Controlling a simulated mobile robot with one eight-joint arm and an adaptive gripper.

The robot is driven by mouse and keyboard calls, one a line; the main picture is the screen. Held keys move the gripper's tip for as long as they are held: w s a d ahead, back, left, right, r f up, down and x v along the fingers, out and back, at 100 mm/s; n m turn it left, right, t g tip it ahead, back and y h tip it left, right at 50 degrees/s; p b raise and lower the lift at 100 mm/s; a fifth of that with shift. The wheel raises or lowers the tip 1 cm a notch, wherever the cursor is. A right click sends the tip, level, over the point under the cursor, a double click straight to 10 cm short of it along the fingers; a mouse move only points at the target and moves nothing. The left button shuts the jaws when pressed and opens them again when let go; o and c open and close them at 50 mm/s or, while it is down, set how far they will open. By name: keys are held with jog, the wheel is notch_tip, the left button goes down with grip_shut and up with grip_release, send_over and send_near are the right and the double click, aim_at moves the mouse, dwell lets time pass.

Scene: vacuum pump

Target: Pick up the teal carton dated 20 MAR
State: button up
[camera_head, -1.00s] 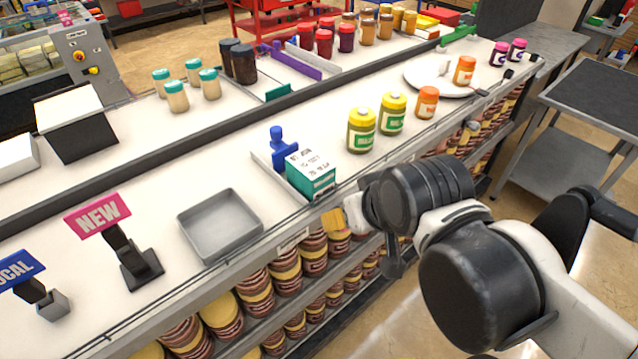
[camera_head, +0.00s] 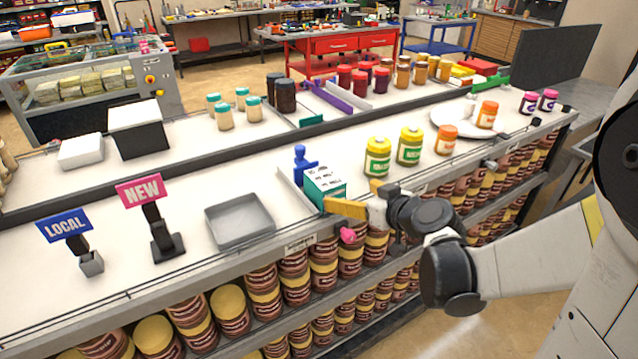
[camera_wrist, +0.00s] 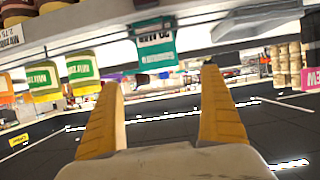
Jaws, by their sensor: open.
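The teal carton (camera_head: 328,193) with a white printed top stands on the counter near its front edge. It also shows upside down in the wrist view (camera_wrist: 156,48), beyond the fingertips and between them across the picture. My gripper (camera_head: 360,197) has yellow fingers and is at the counter's front edge, just right of the carton in the head view. In the wrist view my gripper (camera_wrist: 160,78) is open, with nothing between its fingers. One finger overlaps the carton's lower right in the head view; I cannot tell whether they touch.
A blue-handled object (camera_head: 300,160) stands beside the carton. Yellow-lidded jars (camera_head: 377,158) stand to the right, with orange jars (camera_head: 446,139) beyond. A grey tray (camera_head: 240,220) and NEW sign (camera_head: 141,191) are at left. Stacked striped cans (camera_head: 263,290) fill the shelves below.

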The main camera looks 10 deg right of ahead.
aim_at(335, 190)
jog(key=b+x, duration=0.1)
jog(key=x, duration=0.4)
jog(key=shift+f, duration=0.15)
jog(key=b+x, duration=0.1)
jog(key=x, duration=0.1)
jog(key=b+x, duration=0.1)
jog(key=x, duration=0.2)
jog(key=shift+f+b, duration=0.3)
jog(key=shift+f, duration=0.1)
jog(key=shift+d+r, duration=0.1)
jog(key=shift+c, duration=0.6)
jog(key=c, duration=1.1)
